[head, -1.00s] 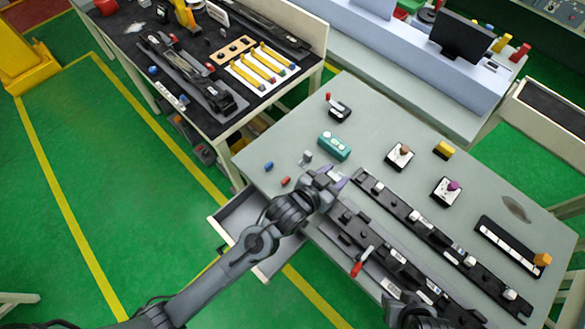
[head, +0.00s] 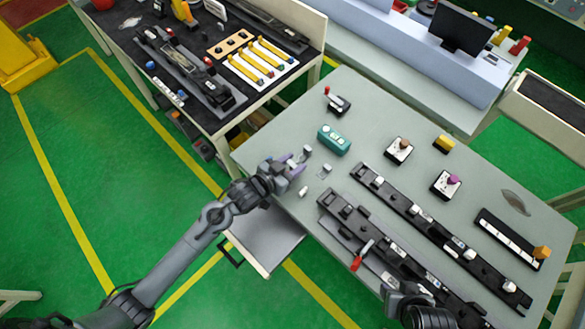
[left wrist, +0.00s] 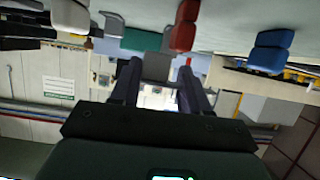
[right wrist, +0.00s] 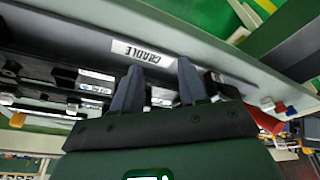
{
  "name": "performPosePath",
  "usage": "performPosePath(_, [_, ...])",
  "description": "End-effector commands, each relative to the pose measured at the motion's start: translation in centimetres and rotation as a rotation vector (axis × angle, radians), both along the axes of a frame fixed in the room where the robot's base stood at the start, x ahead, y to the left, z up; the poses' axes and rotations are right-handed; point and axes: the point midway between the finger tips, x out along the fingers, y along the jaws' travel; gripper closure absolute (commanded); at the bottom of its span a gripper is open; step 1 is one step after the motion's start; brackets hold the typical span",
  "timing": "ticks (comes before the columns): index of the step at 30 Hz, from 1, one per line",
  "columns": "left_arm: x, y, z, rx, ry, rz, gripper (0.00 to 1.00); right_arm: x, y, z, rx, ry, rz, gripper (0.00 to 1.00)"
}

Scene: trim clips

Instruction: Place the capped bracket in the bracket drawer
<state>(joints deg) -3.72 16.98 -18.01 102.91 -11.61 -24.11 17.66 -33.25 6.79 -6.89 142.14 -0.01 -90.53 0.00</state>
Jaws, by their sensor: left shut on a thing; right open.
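My left gripper (head: 291,164) is at the left edge of the grey table, just above its top. In the left wrist view a small grey bracket (left wrist: 157,68) sits between its fingers, which are shut on it. Whether it carries a cap I cannot tell. An open drawer (head: 268,232) with a pale, bare-looking interior sticks out below the table edge, under and in front of the left gripper. Red (left wrist: 184,25) and blue (left wrist: 270,55) pieces show beside the fingers. My right gripper (right wrist: 155,85) is open and empty near a strip labelled CRADLE.
Small grey pieces (head: 326,170) and a white piece (head: 303,191) lie right of the left gripper. A teal box (head: 334,140) stands behind them. Long black rails (head: 435,232) and a red-handled clamp (head: 361,256) fill the table's front right. Floor left of the drawer is clear.

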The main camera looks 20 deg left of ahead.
Motion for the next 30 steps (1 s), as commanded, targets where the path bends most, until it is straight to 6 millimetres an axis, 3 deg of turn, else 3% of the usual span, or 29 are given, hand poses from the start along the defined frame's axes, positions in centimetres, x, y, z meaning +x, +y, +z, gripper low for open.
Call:
performPosePath(7, [-0.1,-0.1,-3.1,0.000,0.002,-0.001,0.83,0.0,0.0,-0.4,0.000,0.000,0.000,0.57])
performPosePath(20, [-0.1,0.0,-3.6,0.001,0.001,0.000,0.83,0.0,0.0,-0.5,0.000,0.001,0.000,0.57])
performPosePath(21, [0.0,0.0,-3.6,0.001,0.001,0.000,0.48,0.0,0.0,-0.5,0.000,0.001,0.000,0.57])
performPosePath(25, [-0.1,0.0,-3.5,0.001,0.001,0.000,0.29,0.0,0.0,-0.5,-0.001,0.001,0.000,0.57])
performPosePath(30, [-0.1,0.0,-3.5,0.001,0.001,0.000,0.29,0.0,0.0,-0.5,-0.001,0.001,0.001,0.57])
